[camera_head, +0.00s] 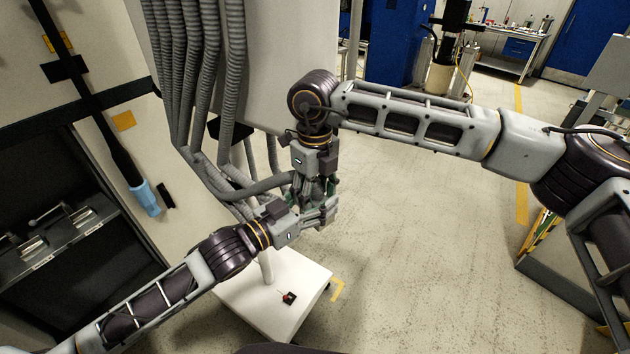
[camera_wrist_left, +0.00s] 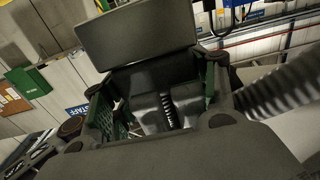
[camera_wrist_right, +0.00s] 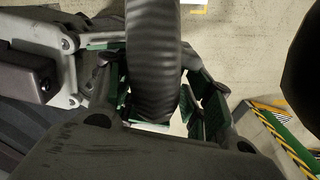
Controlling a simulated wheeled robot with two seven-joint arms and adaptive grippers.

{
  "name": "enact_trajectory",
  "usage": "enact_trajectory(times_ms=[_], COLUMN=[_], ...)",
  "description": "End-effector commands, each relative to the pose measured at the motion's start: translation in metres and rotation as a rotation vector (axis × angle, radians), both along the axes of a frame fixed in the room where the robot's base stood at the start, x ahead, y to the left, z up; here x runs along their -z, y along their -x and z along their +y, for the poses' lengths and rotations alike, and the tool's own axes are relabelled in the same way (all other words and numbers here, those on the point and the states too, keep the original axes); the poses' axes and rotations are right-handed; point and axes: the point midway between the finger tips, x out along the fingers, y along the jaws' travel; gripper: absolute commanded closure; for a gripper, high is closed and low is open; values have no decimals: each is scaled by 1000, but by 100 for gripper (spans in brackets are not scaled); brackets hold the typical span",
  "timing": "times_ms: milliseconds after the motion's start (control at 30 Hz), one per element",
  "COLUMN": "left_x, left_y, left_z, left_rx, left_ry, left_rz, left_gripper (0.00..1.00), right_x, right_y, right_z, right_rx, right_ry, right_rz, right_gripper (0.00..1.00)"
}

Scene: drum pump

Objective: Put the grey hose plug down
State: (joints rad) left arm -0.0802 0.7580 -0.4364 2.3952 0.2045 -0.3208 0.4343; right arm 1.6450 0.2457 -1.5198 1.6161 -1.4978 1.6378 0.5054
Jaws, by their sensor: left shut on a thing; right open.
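My left gripper (camera_head: 326,212) comes in from the lower left and is shut on the grey hose plug, which is mostly hidden by the fingers in the head view. In the left wrist view dark grey parts (camera_wrist_left: 152,112) show between the green-padded fingers. My right gripper (camera_head: 320,187) points down right beside the left one, and the two overlap in the head view. In the right wrist view its green-padded fingers (camera_wrist_right: 160,95) stand apart on either side of a ribbed grey hose (camera_wrist_right: 152,55). Whether they touch it I cannot tell.
Several ribbed grey hoses (camera_head: 208,75) hang from the pale cabinet (camera_head: 285,60) behind the grippers. Below is a white stand top (camera_head: 262,300) with a small black and red item (camera_head: 289,297). A black rack (camera_head: 60,240) is at left.

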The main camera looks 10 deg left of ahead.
Motion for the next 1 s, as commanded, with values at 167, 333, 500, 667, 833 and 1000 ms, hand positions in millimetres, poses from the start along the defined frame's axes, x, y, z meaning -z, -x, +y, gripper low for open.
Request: enact_trajectory(times_ms=[167,333,500,667,833,1000], left_x=[-1,-1,-1,-1,-1,0], left_y=[0,0,0,0,0,0], left_z=[0,0,0,0,0,0], left_rx=[0,0,0,0,0,0], left_ry=[1,1,1,1,1,1], left_rz=[-1,-1,-1,-1,-1,-1], left_gripper=[69,69,69,69,69,25], right_x=[12,15,15,15,15,15], right_y=[0,0,0,0,0,0], right_z=[0,0,0,0,0,0], right_rx=[0,0,0,-1,-1,0], right_ry=[1,0,0,0,1,0], right_rz=[-1,0,0,0,-1,-1], right_gripper=[48,48,48,61,83,87])
